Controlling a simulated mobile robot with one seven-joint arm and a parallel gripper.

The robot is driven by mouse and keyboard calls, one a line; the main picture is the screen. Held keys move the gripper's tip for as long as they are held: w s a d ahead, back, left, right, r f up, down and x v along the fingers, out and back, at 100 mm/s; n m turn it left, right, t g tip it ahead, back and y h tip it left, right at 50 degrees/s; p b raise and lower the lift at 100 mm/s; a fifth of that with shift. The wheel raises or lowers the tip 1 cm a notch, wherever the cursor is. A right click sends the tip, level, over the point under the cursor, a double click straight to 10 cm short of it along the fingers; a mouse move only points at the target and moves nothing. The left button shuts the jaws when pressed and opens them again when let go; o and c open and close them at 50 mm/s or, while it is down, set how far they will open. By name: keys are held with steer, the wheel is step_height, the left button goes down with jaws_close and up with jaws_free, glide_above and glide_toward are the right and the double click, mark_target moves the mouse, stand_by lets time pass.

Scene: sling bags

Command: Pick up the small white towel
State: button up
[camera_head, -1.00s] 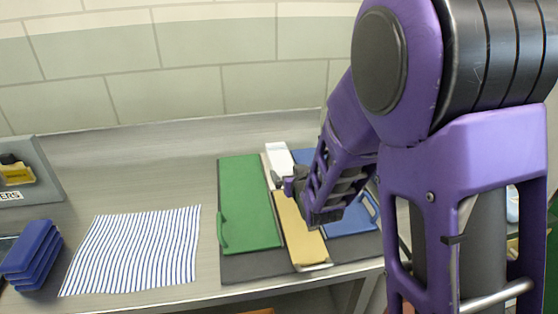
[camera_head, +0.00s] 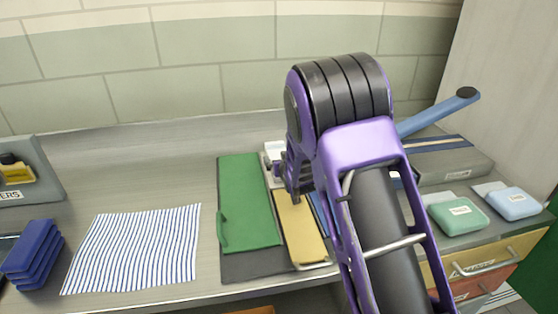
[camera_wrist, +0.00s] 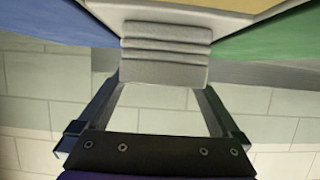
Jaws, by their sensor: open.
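The small white towel (camera_wrist: 165,50) is folded in layers and shows at the top middle of the wrist view. In the head view the towel (camera_head: 272,148) lies at the far end of the tan board, partly hidden by my arm. My gripper (camera_wrist: 163,84) is open in the wrist view, with one finger toward each side of the towel's lower edge. Nothing is between the fingers that I can see as held. I cannot tell whether the fingertips touch the towel. In the head view my gripper (camera_head: 277,167) is small and partly hidden close to the towel.
A green board (camera_head: 248,200) and a tan board (camera_head: 298,228) lie on the counter. A striped cloth (camera_head: 135,250) and stacked blue cases (camera_head: 32,252) are at left. Green and pale blue containers (camera_head: 458,215) stand at right. The tiled wall is close behind.

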steer(key=shift+w+a+f, duration=0.1)
steer(key=shift+w+f, duration=0.05)
steer(key=shift+w, duration=0.15)
steer(key=shift+c, duration=0.2)
steer(key=c, duration=1.2)
steer(key=shift+c, duration=0.2)
